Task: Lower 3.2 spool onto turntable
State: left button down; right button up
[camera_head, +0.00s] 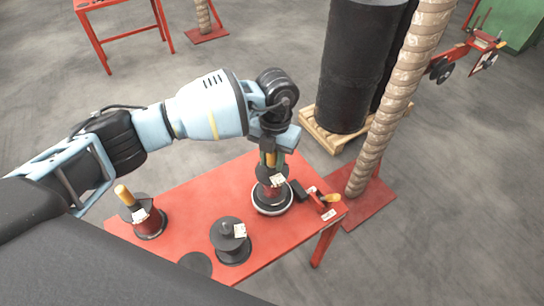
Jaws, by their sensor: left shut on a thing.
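My left gripper (269,153) points down over the red table and is shut on the upright wooden handle of a spool. This spool (271,188) has a black top flange, a dark red winding and a white label. It is upright, directly over the round turntable (271,210) with its pale rim. The spool hides the turntable's middle, so I cannot tell whether it touches the turntable. My right gripper is not in view.
On the red table (190,210) stand a spool with a wooden handle (149,221) at left and a black labelled spool (231,243) in front. A red tool with a wooden grip (319,200) lies right of the turntable. A wrapped column (385,120) rises behind.

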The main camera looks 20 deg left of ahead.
pick_arm(q)
jog(key=shift+f, duration=0.55)
dwell(0.4)
jog(key=c, duration=1)
grip_release()
jog(key=shift+c, duration=0.2)
jog(key=shift+w+r, duration=0.15)
jog(key=shift+r, duration=1.15)
jog(key=shift+w+r, duration=0.2)
jog(key=shift+r, duration=1.1)
jog(key=shift+w+r, duration=0.15)
jog(key=shift+r, duration=1.15)
jog(key=shift+d, duration=0.1)
